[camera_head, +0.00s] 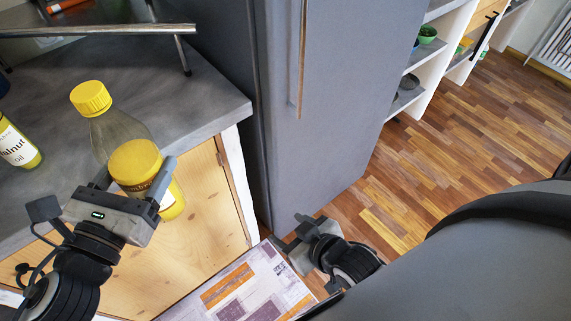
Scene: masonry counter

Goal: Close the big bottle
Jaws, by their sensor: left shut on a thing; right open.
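The big bottle (120,130) is clear, with a yellow cap (91,98) at its top end and yellow below, partly behind my gripper. The cap appears to sit on the neck; how tightly, I cannot tell. My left gripper (138,178) is shut on the bottle's lower body, one finger on each side. The bottle overlaps the counter's front edge in the picture and seems held in front of it. My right gripper (287,232) is open and empty, low in the middle, well apart from the bottle.
A smaller walnut oil bottle (17,146) stands on the grey counter (205,95) at the left edge. A metal rack (100,30) is behind. A tall grey cabinet (330,90) rises right of the counter. Wooden floor (450,150) lies open at the right, beside shelves (425,60).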

